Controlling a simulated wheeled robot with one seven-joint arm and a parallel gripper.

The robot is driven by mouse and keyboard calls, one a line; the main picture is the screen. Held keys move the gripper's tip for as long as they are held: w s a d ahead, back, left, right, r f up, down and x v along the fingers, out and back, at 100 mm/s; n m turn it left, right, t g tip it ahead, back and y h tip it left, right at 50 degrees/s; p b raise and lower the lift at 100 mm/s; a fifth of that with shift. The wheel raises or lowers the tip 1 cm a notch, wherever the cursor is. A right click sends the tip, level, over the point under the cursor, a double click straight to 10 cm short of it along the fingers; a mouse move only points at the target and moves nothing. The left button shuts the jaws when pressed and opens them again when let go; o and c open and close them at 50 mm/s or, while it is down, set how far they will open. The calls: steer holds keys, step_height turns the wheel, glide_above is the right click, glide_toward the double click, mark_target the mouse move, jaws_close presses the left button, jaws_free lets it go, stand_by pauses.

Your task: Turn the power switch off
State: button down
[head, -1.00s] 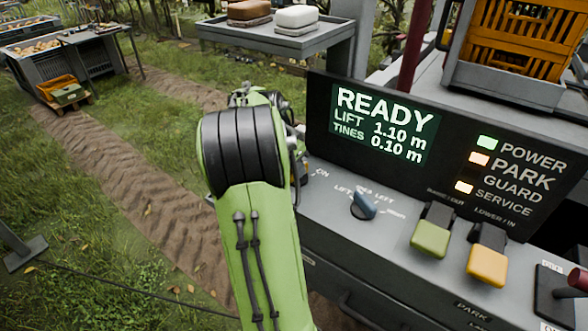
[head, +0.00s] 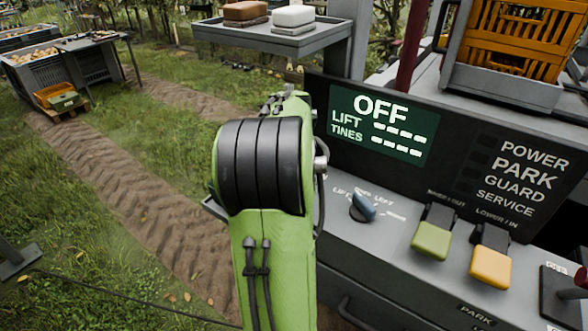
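The control panel's screen (head: 382,122) reads OFF, with dashes beside LIFT and TINES. The lamps beside the POWER, PARK, GUARD and SERVICE labels (head: 520,180) are all dark. The power switch is not visible; my green arm (head: 275,220) covers the left end of the console (head: 395,250).
A green lever (head: 431,240) and a yellow lever (head: 490,266) stand on the console's right. A grey tray (head: 270,40) with a brown and a white block is behind. An orange crate (head: 520,50) stands at upper right. Grass and a dirt track lie left.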

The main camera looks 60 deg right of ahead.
stand_by(0.5)
steer(key=c, duration=1)
jaws_free()
steer(key=p+v, duration=0.3)
steer(key=v, duration=1.2)
steer(key=shift+r+p, duration=0.35)
steer(key=shift+p, duration=0.05)
steer(key=shift+s+a, duration=0.1)
steer(key=w+a+f+n+t+y, duration=0.1)
steer(key=w+a+n+t, duration=0.2)
steer(key=a, duration=0.9)
steer(key=w+a+f+n+y, duration=0.1)
steer(key=w+a+n+y, duration=0.3)
steer(key=a, duration=0.7)
steer(key=s+a+f+n, duration=0.2)
steer(key=s+a+n, duration=0.1)
steer(key=a, duration=0.3)
steer(key=s+a+f+n+t, duration=0.1)
steer(key=s+a+f+n, duration=0.2)
steer(key=s+a+n, duration=0.1)
steer(key=shift+a+f+h, duration=0.2)
steer(key=shift+a+h, duration=0.2)
steer(key=shift+a, duration=0.5)
